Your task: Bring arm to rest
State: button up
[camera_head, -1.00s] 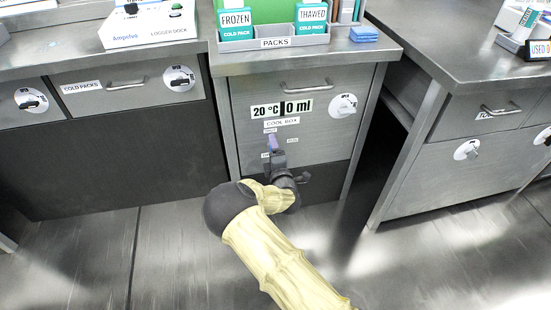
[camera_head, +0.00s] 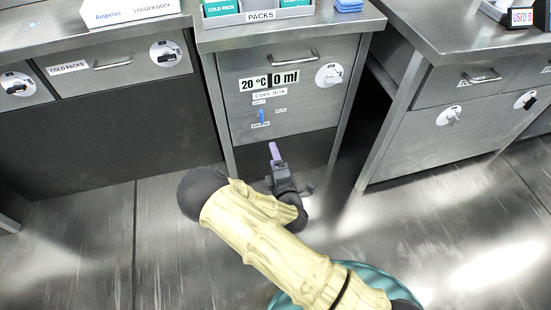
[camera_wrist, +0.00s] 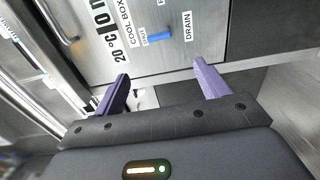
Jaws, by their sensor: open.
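My gripper (camera_head: 274,152) is in front of the lower part of the cool box cabinet, just below its labelled front in the head view. In the wrist view my gripper (camera_wrist: 160,85) shows its two purple fingers spread apart with nothing between them. The cool box front (camera_head: 302,103) has a display reading 20 °C and 0 ml and a small blue lever (camera_head: 262,116), which also shows in the wrist view (camera_wrist: 160,36) near the DRAIN label. The gripper appears apart from the lever. My arm is bent low over the floor.
A rack labelled PACKS (camera_head: 262,16) and blue folded cloths (camera_head: 348,6) sit on the counter above. A logger dock box (camera_head: 130,10) stands on the left counter. A cabinet (camera_head: 440,125) stands at right.

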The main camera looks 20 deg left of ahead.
jog(key=shift+s+d, duration=0.3)
jog(key=shift+s, duration=0.2)
jog(key=w+d+r+m+g+h+p, duration=0.1)
jog(key=w+d+r+m+g+h, duration=0.2)
jog(key=d+m+h, duration=0.35)
jog(key=w+d+r+m+g+h, duration=0.2)
jog(key=d+m+h, duration=0.1)
jog(key=d+m, duration=0.65)
jog(key=s+d+r+m+g+p, duration=0.2)
jog(key=s+d+r+m+g, duration=0.55)
jog(key=s+d+r, duration=0.85)
jog(key=w+p+v, duration=0.2)
jog(key=p+v, duration=1)
jog(key=w+r+p+v, duration=0.1)
jog(key=w+p+v, duration=0.2)
jog(key=p+v, duration=0.9)
jog(key=w+p+v, duration=0.2)
jog(key=p+v, duration=1.1)
jog(key=shift+w+a+r+m+p, duration=0.25)
jog(key=shift+a+r+m+p, duration=0.1)
jog(key=shift+a+m+p, duration=0.15)
